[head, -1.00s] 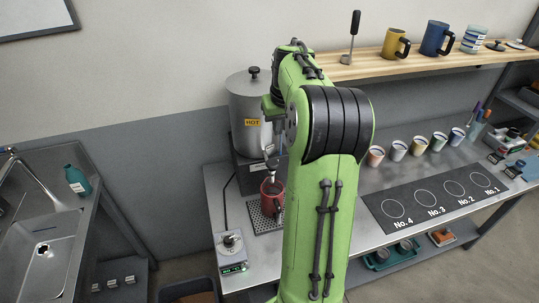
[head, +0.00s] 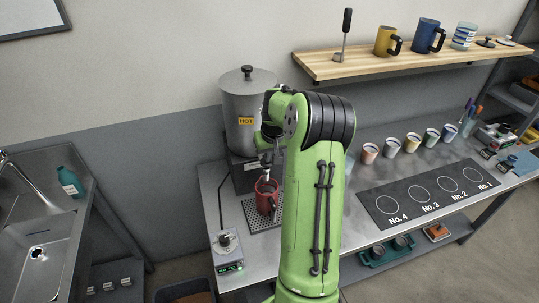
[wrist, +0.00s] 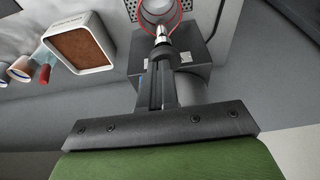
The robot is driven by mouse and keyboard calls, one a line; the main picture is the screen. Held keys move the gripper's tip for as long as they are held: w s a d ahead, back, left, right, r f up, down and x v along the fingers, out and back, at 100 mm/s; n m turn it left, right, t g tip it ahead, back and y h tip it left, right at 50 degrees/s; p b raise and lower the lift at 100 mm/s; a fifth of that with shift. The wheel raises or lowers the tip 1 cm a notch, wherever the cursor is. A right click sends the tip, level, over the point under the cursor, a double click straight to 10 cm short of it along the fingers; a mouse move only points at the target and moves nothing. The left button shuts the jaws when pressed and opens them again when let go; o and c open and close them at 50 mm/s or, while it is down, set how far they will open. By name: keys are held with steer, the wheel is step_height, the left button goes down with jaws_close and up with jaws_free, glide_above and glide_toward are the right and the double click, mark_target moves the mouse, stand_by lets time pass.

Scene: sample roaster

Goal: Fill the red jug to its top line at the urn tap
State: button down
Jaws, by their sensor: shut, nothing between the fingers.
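The red jug (head: 266,196) stands upright on the drip grate (head: 262,222), below the tap of the grey urn (head: 249,104), which bears a "HOT" label. In the wrist view the red rim of a round vessel (wrist: 178,24) shows at the top, beyond a silver metal piece that looks like the tap (wrist: 161,36). My gripper (wrist: 161,62) is shut and empty, its dark fingers together close to that silver piece; I cannot tell whether they touch. In the head view my green arm hides the fingers. The jug's lines and water level cannot be made out.
A small device (head: 227,250) with a lit display stands left of the grate. Several cups (head: 391,147) and a black numbered mat (head: 430,195) lie to the right. A wooden shelf (head: 340,66) with mugs hangs above. A sink (head: 40,245) is at far left.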

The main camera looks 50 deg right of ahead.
steer(key=shift+w+a+f, duration=0.15)
steer(key=shift+w+a, duration=0.05)
steer(key=shift+w, duration=0.05)
steer(key=shift+a+f+b, duration=0.1)
steer(key=shift+f+b, duration=0.2)
steer(key=shift+b, duration=0.05)
steer(key=shift+f+b, duration=0.65)
steer(key=shift+f, duration=0.15)
steer(key=shift+r, duration=0.1)
steer(key=shift+s+f, duration=0.2)
stand_by(6.3)
